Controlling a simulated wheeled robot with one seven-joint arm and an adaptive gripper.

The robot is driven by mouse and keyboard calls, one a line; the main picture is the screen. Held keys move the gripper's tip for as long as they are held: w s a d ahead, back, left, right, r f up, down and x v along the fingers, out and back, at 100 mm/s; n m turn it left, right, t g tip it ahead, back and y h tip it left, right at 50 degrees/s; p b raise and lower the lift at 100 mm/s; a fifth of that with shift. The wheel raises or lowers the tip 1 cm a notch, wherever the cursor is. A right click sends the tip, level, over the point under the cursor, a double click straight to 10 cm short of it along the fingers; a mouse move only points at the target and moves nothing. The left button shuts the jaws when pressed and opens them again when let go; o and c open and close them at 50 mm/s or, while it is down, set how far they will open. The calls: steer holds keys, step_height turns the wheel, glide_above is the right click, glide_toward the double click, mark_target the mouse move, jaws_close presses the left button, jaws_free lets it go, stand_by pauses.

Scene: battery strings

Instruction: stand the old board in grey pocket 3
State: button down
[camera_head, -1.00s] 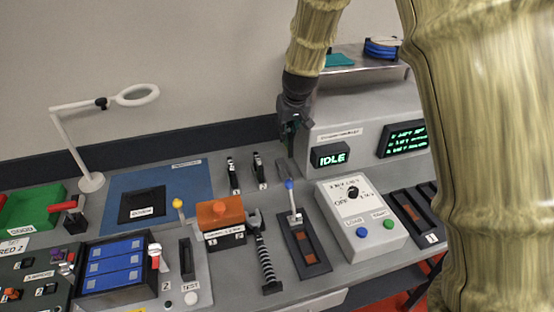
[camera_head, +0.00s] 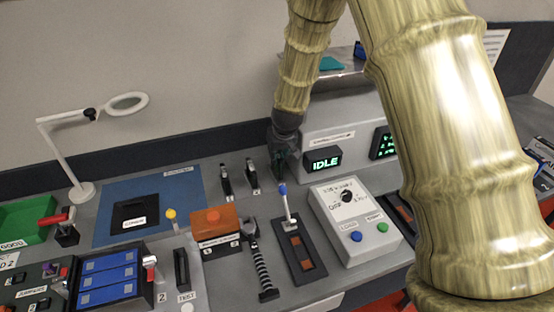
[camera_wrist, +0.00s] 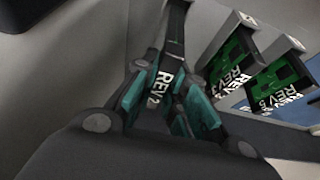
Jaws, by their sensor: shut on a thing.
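My gripper (camera_head: 279,160) is low over the bench, just left of the IDLE display in the head view. In the wrist view my gripper (camera_wrist: 172,103) has its teal pads shut on a dark board (camera_wrist: 172,52) marked REV 2. In the head view the held board is too dark and small to make out. Grey pocket 3 is hidden behind or under my gripper there. I cannot tell whether the board's lower end is inside a pocket or above it.
Two boards stand left of my gripper, one (camera_head: 226,180) and another (camera_head: 252,173); their green faces show in the wrist view (camera_wrist: 232,58). The grey tester box (camera_head: 350,222) and a blue-tipped lever (camera_head: 284,200) stand in front. The IDLE display (camera_head: 323,161) is close on the right.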

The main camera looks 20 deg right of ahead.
steer(key=x, duration=0.3)
steer(key=shift+s+f, duration=0.1)
steer(key=shift+s, duration=0.4)
steer(key=c, duration=1.5)
jaws_free()
steer(key=shift+w, duration=0.1)
steer(key=shift+o, duration=0.2)
steer(key=b+v, duration=0.2)
steer(key=v, duration=1)
